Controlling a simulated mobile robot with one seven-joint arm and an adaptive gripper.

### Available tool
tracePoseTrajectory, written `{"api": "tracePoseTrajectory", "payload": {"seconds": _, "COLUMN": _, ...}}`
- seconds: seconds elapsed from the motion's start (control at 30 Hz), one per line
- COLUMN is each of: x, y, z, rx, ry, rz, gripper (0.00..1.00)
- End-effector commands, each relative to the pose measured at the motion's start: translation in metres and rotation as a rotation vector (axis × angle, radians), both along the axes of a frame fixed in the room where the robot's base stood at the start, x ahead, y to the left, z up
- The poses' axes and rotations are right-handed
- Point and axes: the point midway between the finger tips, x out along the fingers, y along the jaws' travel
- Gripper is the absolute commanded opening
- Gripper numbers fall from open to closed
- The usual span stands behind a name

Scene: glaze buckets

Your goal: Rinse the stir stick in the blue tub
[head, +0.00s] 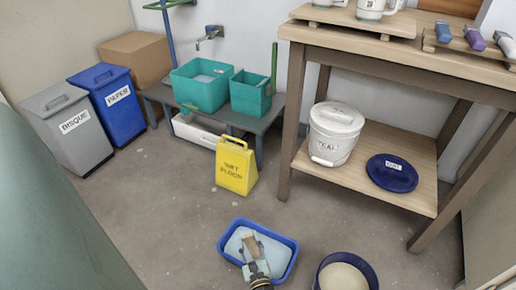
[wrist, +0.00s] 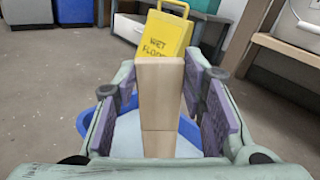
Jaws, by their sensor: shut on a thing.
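The blue tub (head: 293,254) stands on the floor at the lower middle of the head view, with pale water in it. Its blue rim also shows in the wrist view (wrist: 87,122), behind the fingers. My gripper (head: 256,266) is over the front part of the tub. It is shut on the wooden stir stick (head: 251,243), which lies between the purple finger pads in the wrist view (wrist: 160,95). The stick shows over the tub's water. I cannot tell whether its end touches the water.
A dark blue bucket (head: 369,271) with beige content stands right of the tub. A yellow wet floor sign (head: 236,168) stands behind it. A wooden table (head: 428,199) with a white lidded bucket (head: 335,133) and a dark blue lid (head: 391,177) is at right. Floor left of the tub is clear.

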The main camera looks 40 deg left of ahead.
Motion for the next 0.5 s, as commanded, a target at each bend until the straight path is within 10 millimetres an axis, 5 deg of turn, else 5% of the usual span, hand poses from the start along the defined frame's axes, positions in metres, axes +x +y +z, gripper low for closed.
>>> {"api": "tracePoseTrajectory", "payload": {"seconds": 0.5, "x": 0.019, "y": 0.02, "z": 0.003, "rx": 0.002, "ry": 0.004, "rz": 0.002, "gripper": 0.0}}
